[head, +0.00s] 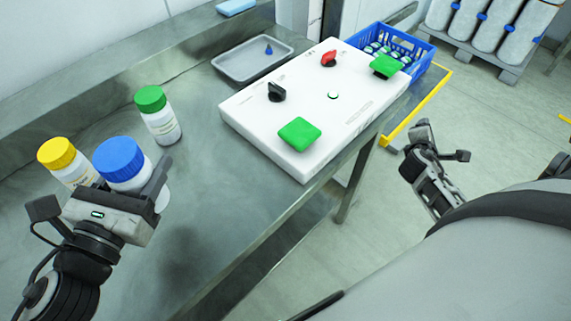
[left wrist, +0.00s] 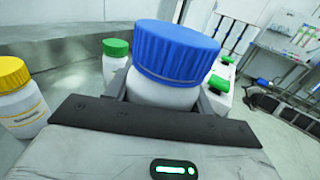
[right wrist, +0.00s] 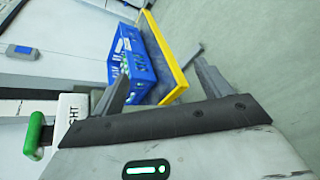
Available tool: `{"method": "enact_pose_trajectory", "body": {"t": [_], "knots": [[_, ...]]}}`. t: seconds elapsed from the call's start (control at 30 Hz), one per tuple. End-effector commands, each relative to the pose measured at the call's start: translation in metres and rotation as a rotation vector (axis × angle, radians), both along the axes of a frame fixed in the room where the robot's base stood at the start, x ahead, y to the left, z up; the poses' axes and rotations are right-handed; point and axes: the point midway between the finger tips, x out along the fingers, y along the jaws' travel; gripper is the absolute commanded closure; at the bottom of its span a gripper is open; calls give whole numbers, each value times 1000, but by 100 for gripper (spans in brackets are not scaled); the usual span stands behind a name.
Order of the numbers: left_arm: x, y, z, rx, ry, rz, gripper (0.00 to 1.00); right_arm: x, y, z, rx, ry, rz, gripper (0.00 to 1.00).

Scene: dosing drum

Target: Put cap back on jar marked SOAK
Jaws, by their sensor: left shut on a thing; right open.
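My left gripper (head: 128,184) is shut on a white jar (left wrist: 165,92) with a large ribbed blue cap (head: 119,158). The blue cap (left wrist: 176,50) sits on top of this jar; I cannot tell if it is screwed down. A white jar (head: 162,128) with a green cap (head: 150,98) stands upright behind it. A white jar (head: 76,174) with a yellow cap (head: 56,153) stands to its left, partly hidden. Label writing is too small to read, so SOAK cannot be made out. My right gripper (head: 436,150) is open and empty, off the table's right edge.
A white control box (head: 315,105) with green buttons and knobs stands on the steel table (head: 215,205). Behind are a grey tray (head: 236,72) with a small blue-tipped item and a blue crate (head: 425,48) of small items. Bare steel lies between jars and box.

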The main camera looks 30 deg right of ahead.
Motion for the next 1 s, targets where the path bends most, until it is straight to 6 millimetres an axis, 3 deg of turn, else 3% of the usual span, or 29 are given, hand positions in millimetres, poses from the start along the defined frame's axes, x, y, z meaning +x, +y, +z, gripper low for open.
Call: {"method": "enact_pose_trajectory", "body": {"t": [0.03,0.1,0.23,0.3,0.4,0.5,0.6,0.7,1.0], "knots": [[0,0,0,-1,-1,0,100,2,37,-20,123,-69,36,23],[0,0,0,-1,-1,0,100,5,90,-41,313,-174,66,23],[0,0,0,-1,-1,0,100,0,200,-67,729,-359,59,23],[0,0,0,-1,-1,0,100,-8,257,-70,952,-441,21,23],[0,0,0,-1,-1,0,100,-19,324,-64,1236,-532,-62,23],[0,0,0,-1,-1,0,100,-29,373,-52,1458,-594,-155,23],[0,0,0,-1,-1,0,100,-36,403,-41,1602,-631,-228,23],[0,0,0,-1,-1,0,100,-39,417,-35,1673,-648,-270,23],[0,0,1,-1,-2,0,100,-39,420,-34,1688,-652,-278,23]]}}
